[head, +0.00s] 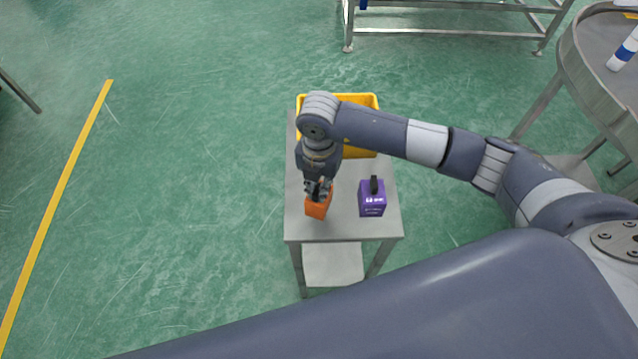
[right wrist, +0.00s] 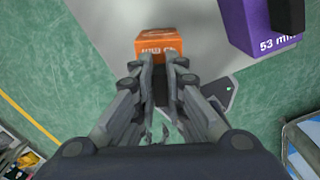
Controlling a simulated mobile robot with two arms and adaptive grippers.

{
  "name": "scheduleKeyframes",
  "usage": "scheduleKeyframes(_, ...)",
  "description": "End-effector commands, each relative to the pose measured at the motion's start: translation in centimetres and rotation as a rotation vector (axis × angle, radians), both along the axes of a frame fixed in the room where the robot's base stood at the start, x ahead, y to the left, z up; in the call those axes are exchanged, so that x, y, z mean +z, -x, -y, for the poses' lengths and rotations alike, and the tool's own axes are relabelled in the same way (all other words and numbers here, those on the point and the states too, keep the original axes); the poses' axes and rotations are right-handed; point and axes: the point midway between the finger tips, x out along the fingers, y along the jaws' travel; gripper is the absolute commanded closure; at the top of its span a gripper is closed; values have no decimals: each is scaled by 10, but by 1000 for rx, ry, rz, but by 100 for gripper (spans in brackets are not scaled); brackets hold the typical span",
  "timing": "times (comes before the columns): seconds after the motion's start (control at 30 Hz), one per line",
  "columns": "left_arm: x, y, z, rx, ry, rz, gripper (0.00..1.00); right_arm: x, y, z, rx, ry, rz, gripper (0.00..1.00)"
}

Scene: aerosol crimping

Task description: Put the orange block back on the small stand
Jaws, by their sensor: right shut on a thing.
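The orange block (head: 317,208) is at the front left of the small metal stand (head: 342,228). My right gripper (head: 319,189) comes down from above and is shut on the block's dark handle, which the fingers mostly hide. In the right wrist view the orange block (right wrist: 158,45) shows just beyond the closed fingertips (right wrist: 164,62), with white print on its side. I cannot tell whether the block touches the stand's top or hangs slightly above it. My left gripper is not in view.
A purple block (head: 372,198) with a black handle stands on the stand to the right of the orange one. A yellow bin (head: 366,101) is at the stand's back, partly behind my arm. A round metal table (head: 597,65) is at the far right. Green floor is clear on the left.

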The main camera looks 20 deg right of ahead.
Motion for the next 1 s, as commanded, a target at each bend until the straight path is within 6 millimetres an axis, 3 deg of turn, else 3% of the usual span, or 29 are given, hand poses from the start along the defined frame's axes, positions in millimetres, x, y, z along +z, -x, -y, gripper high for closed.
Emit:
scheduleKeyframes(0.07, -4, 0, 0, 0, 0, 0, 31, -4, 0, 0, 0, -1, 1, 100)
scheduleKeyframes(0.1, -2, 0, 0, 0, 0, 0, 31, -2, 0, 0, 0, 0, 0, 80)
scheduleKeyframes(0.17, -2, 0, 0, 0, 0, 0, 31, -3, 0, 0, -1, 1, -1, 68)
scheduleKeyframes(0.63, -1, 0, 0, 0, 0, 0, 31, 4, 0, 1, -1, 1, -1, 68)
scheduleKeyframes(1.0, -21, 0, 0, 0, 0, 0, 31, 80, -1, 0, 0, 0, 4, 68)
